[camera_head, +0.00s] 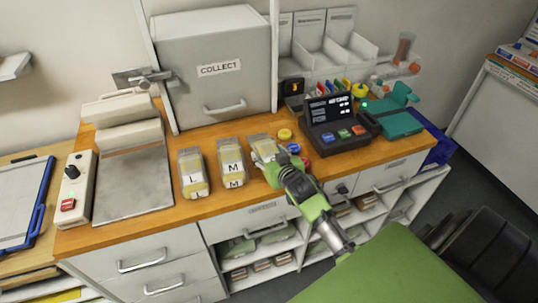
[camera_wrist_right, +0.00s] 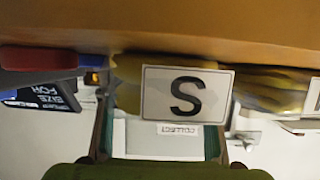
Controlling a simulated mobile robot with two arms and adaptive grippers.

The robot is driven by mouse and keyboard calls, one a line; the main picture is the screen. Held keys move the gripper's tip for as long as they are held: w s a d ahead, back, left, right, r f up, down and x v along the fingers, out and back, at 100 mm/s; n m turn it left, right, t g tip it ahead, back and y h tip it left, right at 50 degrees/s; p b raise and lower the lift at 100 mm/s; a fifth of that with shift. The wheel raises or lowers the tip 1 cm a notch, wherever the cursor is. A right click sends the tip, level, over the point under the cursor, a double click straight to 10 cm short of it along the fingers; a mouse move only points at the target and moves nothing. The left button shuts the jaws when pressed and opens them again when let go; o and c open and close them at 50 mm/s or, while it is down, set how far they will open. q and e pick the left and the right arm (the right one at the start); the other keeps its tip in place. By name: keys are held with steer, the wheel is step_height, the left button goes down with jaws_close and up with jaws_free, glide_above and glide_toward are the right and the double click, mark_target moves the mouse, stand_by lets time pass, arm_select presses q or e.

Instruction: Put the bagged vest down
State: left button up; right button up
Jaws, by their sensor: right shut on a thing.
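The bagged vest (camera_head: 262,141) is a yellow pack in clear wrap at the counter's middle, right of two similar packs. My right gripper (camera_head: 266,155) is shut on it and covers its near part. In the right wrist view the vest's white label (camera_wrist_right: 186,94) reads S, with yellow pack to its side. The vest looks at or very near the counter top; I cannot tell whether it touches. My left gripper is not in view.
Packs marked M (camera_head: 232,163) and L (camera_head: 193,173) stand to the left on the wooden counter. Yellow, red and blue round pieces (camera_head: 285,134) lie close to the right gripper. A dark terminal (camera_head: 335,125) stands right, and the grey COLLECT locker (camera_head: 215,85) behind.

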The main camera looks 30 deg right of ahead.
steer(key=shift+r+b, duration=0.45)
steer(key=shift+r, duration=0.45)
steer(key=s+r, duration=0.1)
steer(key=s+a+r, duration=0.1)
steer(key=r, duration=0.1)
steer(key=s+a+r, duration=0.1)
steer(key=r, duration=0.1)
steer(key=shift+s, duration=0.15)
steer(key=s+a+r+b, duration=0.2)
steer(key=s+a+r, duration=0.3)
steer(key=s, duration=0.3)
steer(key=shift+s+r, duration=0.25)
steer(key=shift+s, duration=0.15)
